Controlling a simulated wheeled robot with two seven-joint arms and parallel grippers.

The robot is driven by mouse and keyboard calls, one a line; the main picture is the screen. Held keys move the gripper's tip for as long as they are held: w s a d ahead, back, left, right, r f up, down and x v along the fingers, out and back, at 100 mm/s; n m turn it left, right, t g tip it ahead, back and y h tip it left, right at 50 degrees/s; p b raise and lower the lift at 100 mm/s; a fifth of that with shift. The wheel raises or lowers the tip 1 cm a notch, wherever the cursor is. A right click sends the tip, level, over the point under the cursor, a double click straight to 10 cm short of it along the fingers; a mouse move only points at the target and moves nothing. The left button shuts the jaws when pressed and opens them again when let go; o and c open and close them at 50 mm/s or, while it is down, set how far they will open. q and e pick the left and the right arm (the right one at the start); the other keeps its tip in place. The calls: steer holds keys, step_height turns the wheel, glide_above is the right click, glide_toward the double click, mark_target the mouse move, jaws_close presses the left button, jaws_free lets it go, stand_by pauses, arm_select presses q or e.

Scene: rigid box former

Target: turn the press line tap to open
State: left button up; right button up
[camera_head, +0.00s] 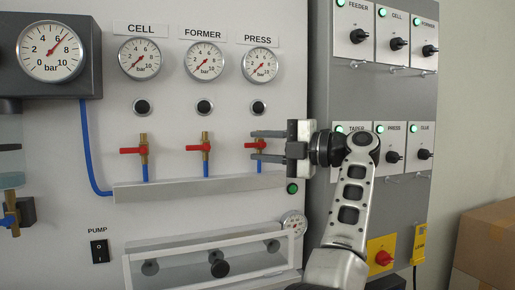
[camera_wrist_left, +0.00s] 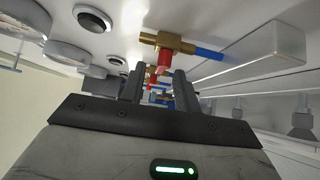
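The press line tap (camera_head: 250,145) has a red handle lying crosswise to its line, under the PRESS gauge (camera_head: 260,65). My left gripper (camera_head: 266,145) is open, with one finger above and one below the handle. A gap shows on both sides of the handle. The fingers partly hide the brass body. In the left wrist view a brass tap body (camera_wrist_left: 168,42) with a red handle stands just ahead of the fingertips (camera_wrist_left: 158,85). Contact cannot be told. The PRESS needle points low left, near zero. My right gripper is not in view.
The CELL tap (camera_head: 131,150) and FORMER tap (camera_head: 194,147) stand to the left, also with crosswise red handles. A grey ledge (camera_head: 190,190) runs below. The switch cabinet (camera_head: 385,100) is close on the right. A clear-fronted box (camera_head: 205,243) sits lower down.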

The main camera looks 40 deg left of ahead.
arm_select(q)
steer(key=shift+x, duration=0.8)
jaws_close()
